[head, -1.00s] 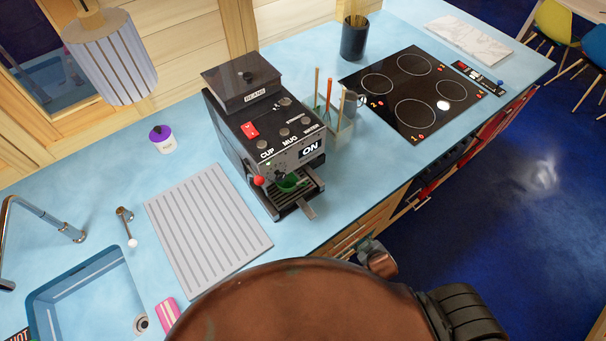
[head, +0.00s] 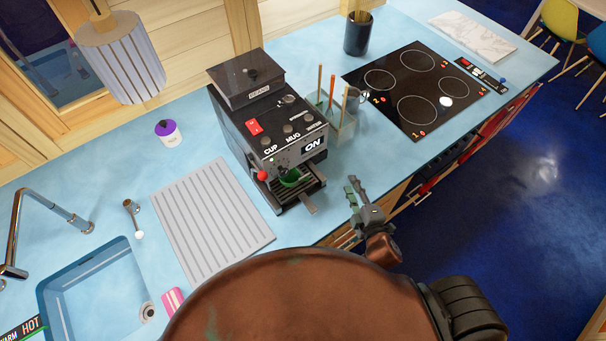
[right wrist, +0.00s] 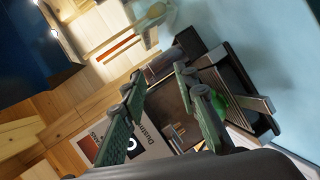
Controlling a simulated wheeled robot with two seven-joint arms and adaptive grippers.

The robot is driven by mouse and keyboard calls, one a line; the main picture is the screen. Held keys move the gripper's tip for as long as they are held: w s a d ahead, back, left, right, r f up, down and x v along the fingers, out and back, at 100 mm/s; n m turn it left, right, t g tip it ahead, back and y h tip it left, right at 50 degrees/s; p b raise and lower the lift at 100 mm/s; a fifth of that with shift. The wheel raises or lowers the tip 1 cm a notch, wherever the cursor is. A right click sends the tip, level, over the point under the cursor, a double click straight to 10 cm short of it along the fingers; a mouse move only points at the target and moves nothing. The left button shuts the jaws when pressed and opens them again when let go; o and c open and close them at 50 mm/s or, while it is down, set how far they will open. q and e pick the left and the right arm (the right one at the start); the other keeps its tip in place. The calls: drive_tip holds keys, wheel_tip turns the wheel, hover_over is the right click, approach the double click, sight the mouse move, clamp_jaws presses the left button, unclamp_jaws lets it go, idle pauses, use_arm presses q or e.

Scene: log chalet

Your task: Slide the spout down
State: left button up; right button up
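The coffee machine (head: 268,135) stands on the counter, its front facing right and toward me. A dark spout (head: 281,171) seems to sit low on its front, just above a green cup (head: 290,177) on the drip tray; its exact height is hard to tell. My right gripper (head: 355,186) is right of the machine's front, apart from it, with its fingers pointing up. In the right wrist view the gripper (right wrist: 160,80) has its two green-grey fingers spread with no object held. The green cup (right wrist: 219,101) shows behind one finger there. My left gripper is out of view.
A red-balled lever (head: 262,175) sticks out of the machine's front left. A clear holder with utensils (head: 338,128) stands close to its right, before the black cooktop (head: 415,90). A ribbed grey mat (head: 211,220) and a sink (head: 95,290) lie left.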

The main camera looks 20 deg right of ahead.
sight(303, 174)
drive_tip(key=a+r+n+t+y, duration=0.2)
drive_tip(key=a+r+n+y, duration=0.2)
drive_tip(key=a+n+y, duration=0.5)
drive_tip(key=w+a+h+p, duration=0.1)
drive_tip(key=w+a, duration=0.1)
drive_tip(key=w, duration=0.1)
drive_tip(key=w+a+h+p, duration=0.1)
drive_tip(key=w+a, duration=0.2)
drive_tip(key=shift+a+f+n, duration=0.1)
drive_tip(key=shift+a+n, duration=0.15)
drive_tip(key=shift+n, duration=0.05)
drive_tip(key=shift+w+a, duration=0.15)
drive_tip(key=shift+w, duration=0.25)
clamp_jaws()
drive_tip(key=shift+f, duration=0.1)
